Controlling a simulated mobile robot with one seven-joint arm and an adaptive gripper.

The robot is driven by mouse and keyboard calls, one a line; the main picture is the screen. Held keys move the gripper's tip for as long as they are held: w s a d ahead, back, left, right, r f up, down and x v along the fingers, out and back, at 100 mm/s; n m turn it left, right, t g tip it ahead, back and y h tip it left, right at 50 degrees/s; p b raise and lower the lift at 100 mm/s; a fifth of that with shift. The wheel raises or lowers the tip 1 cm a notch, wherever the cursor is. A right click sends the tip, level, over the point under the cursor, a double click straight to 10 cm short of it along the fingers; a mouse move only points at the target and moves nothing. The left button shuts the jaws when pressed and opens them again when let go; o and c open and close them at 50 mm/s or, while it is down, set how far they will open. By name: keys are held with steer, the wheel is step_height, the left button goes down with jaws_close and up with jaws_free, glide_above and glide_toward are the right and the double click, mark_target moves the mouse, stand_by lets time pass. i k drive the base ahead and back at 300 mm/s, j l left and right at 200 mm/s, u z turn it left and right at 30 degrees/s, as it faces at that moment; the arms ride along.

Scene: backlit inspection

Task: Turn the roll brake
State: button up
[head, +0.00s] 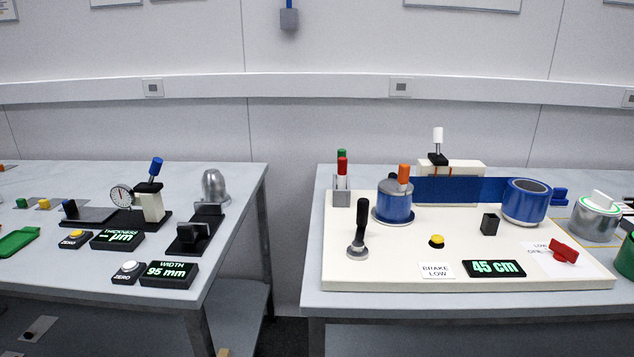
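A red turn handle (565,252) sits at the right end of the cream board, beside a white plate (540,255) with small lettering that seems to read LOW and a second word I cannot read surely. The handle lies tilted, its left end higher. A white card (436,271) at the board's front reads BRAKE LOW. A blue roll (395,208) stands on the left of the board, and a blue band (460,190) runs from it to a second blue roll (526,202) on the right. My gripper is not in view.
A black lever (358,240), a yellow button (436,241), a black block (490,223) and a 45 cm display (494,268) stand on the cream board (390,270). A silver pot (597,218) is right of it. A gap separates the left table (170,290).

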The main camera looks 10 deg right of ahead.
mark_target(563, 252)
steer(key=z, duration=1.25)
steer(key=l+u, duration=0.8)
steer(key=l, duration=0.15)
steer(key=k+l+u, duration=0.1)
steer(key=l+u, duration=0.3)
steer(key=i, duration=0.45)
